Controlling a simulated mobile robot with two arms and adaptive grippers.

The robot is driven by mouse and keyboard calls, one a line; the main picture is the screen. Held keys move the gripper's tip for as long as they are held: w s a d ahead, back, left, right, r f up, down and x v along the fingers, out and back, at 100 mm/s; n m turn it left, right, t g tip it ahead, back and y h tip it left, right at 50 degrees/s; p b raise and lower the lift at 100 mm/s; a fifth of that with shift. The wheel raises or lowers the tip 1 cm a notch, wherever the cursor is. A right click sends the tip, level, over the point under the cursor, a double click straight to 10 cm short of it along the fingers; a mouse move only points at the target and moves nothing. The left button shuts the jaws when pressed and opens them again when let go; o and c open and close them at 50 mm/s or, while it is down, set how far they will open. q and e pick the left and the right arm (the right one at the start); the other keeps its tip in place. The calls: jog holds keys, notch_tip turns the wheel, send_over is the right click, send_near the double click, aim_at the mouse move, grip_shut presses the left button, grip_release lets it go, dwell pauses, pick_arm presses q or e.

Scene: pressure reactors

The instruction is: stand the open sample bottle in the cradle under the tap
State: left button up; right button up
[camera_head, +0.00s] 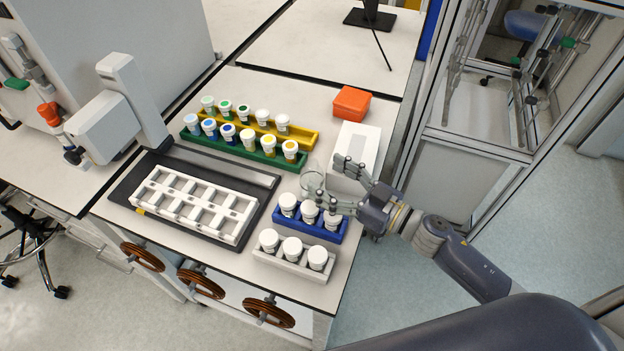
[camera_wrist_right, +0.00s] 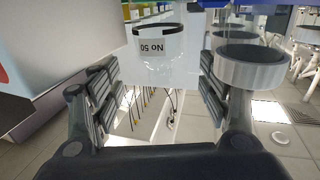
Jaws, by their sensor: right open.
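A clear, open glass bottle (camera_head: 311,181) stands faintly visible on the bench behind the blue rack. My right gripper (camera_head: 325,178) is open, its fingertips close to the bottle. In the right wrist view, a clear vessel with a "No 50" label (camera_wrist_right: 153,47) and a dark curved band shows between my open fingers (camera_wrist_right: 155,85); I cannot tell whether they touch it. A tap-like fitting with a red knob (camera_head: 49,115) is on the grey machine at the left. I cannot make out a cradle under it. My left gripper is out of view.
Blue (camera_head: 324,237), white (camera_head: 294,265), green (camera_head: 243,150) and yellow (camera_head: 305,138) racks hold capped bottles. An empty white rack (camera_head: 193,206) lies on a black tray at the left. A white box (camera_head: 355,150) and an orange box (camera_head: 352,103) stand near the right edge.

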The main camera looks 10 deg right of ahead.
aim_at(318, 172)
jog(key=p+x, duration=0.1)
jog(key=x, duration=0.3)
jog(key=shift+r, duration=0.15)
jog(key=shift+w+a, duration=0.3)
jog(key=c, duration=1.3)
jog(key=shift+c, duration=0.2)
